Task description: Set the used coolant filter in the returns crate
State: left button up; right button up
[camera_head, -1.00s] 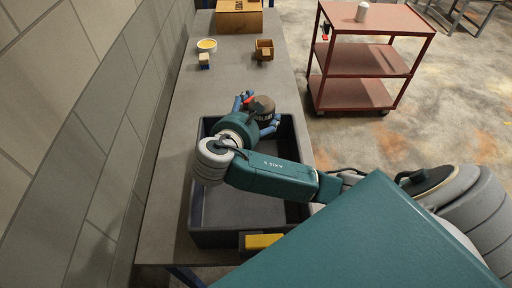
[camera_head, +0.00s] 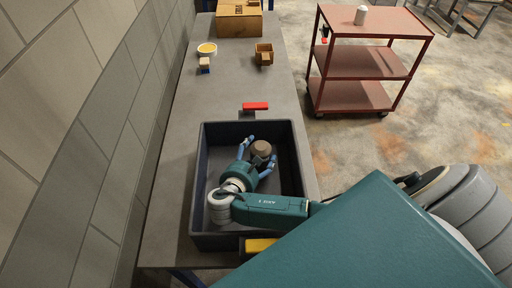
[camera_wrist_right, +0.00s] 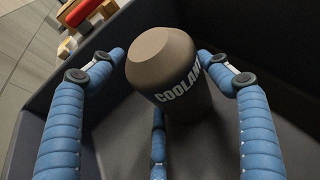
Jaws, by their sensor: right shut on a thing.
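In the right wrist view the filter (camera_wrist_right: 165,62) shows white lettering beginning "COOLA". Whether the filter touches the crate floor, I cannot tell. My left gripper is not in view.
A red block (camera_head: 255,105) lies on the grey table (camera_head: 225,95) just beyond the crate. Farther back are a yellow-filled bowl (camera_head: 207,49), a small block (camera_head: 204,65), a small brown bin (camera_head: 264,54) and a wooden box (camera_head: 239,22). A red cart (camera_head: 370,62) stands at right.

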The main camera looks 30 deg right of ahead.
jog(key=o, duration=1.6)
jog(key=shift+f, duration=0.1)
jog(key=v, duration=0.7)
jog(key=shift+s+a+r, duration=0.2)
jog(key=shift+a+r, duration=0.05)
